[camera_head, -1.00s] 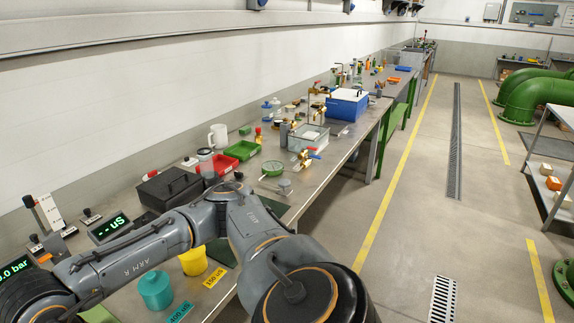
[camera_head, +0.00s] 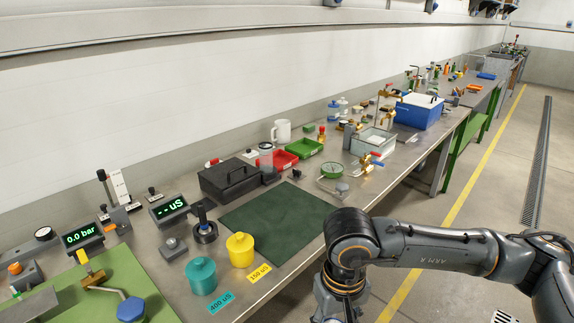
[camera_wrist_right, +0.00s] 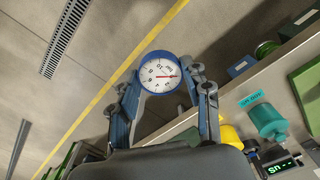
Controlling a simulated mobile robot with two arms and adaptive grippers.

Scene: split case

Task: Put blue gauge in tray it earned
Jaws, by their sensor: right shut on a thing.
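The blue gauge (camera_wrist_right: 158,74) has a blue rim, a white dial and a red needle, and sits between the fingertips of my right gripper (camera_wrist_right: 163,86) in the right wrist view. The gripper is shut on it, dial toward the camera. In the head view my right arm comes in from the right and its wrist end points down at the bottom edge; the gauge is not visible there. A red tray (camera_head: 287,165) and a green tray (camera_head: 306,149) stand side by side on the bench. My left gripper is not in view.
A dark green mat (camera_head: 270,222) lies bare on the bench. A clear-walled bin (camera_head: 373,142) stands beyond.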

